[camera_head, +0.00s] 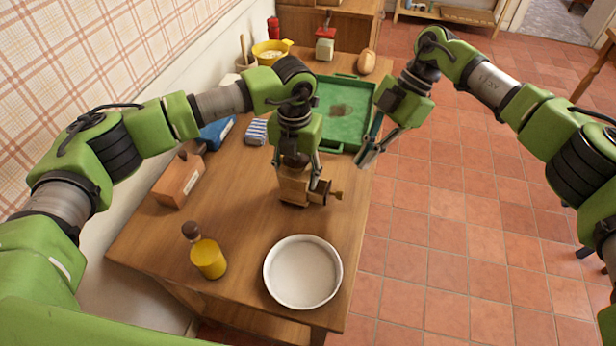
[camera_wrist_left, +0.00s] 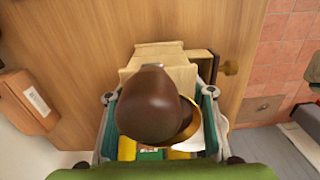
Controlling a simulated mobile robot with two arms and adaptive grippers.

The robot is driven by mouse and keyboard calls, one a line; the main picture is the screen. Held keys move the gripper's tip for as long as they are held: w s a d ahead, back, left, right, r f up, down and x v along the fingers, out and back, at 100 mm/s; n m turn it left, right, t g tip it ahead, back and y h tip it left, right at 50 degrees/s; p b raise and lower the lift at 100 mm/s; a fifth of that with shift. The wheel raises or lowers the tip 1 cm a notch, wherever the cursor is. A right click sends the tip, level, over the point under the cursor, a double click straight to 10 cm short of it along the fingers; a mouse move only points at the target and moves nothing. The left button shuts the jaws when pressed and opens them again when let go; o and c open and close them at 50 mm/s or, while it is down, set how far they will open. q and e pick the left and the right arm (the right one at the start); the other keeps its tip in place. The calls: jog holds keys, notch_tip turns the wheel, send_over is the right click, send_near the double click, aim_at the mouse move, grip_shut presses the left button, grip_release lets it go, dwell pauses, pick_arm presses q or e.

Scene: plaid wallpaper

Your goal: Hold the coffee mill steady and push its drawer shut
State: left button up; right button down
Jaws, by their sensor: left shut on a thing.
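The wooden coffee mill (camera_head: 293,188) stands upright on the table. My left gripper (camera_head: 297,165) reaches down from above and is shut on it. In the left wrist view its wooden body (camera_wrist_left: 160,52) shows beyond a dark brown rounded part (camera_wrist_left: 155,105), between the two fingers. The drawer (camera_head: 321,192) sticks out of the mill's right side, with a round knob (camera_head: 338,195) at its end. The drawer also shows pulled out in the left wrist view (camera_wrist_left: 203,63). My right gripper (camera_head: 368,153) hangs near the table's right edge, apart from the mill; its finger gap is unclear.
A white round dish (camera_head: 303,272) and a yellow bottle (camera_head: 208,258) stand in front. A brown box (camera_head: 179,180) is at left. A green tray (camera_head: 340,108) lies behind the mill. Table (camera_head: 250,225) right of the drawer is bare up to the edge.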

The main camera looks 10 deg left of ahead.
jog(key=s+a+f+n+g+y, duration=0.1)
jog(key=s+a+f+n+y, duration=0.4)
jog(key=n, duration=0.6)
jog(key=d+n+t+y, duration=0.1)
jog(key=d+n+y, duration=0.1)
jog(key=n, duration=0.1)
jog(key=s+d+f+n+t+y, duration=0.1)
jog(key=d+n+t+y, duration=0.1)
jog(key=s+d+n+t+y, duration=0.1)
jog(key=d+n+y, duration=0.1)
jog(key=n, duration=0.1)
jog(key=shift+s+d+f+n+y, duration=0.15)
jog(key=shift+d+f+n+y, duration=0.15)
jog(key=shift+d+f+y, duration=0.1)
jog(key=s+d+f+n+t, duration=0.2)
jog(key=d+n+t, duration=0.35)
jog(key=d, duration=0.45)
jog(key=x, duration=1.3)
jog(key=shift+w+a+f, duration=0.15)
jog(key=shift+w+a, duration=0.05)
jog(key=shift+w, duration=0.3)
jog(key=shift+a, duration=0.1)
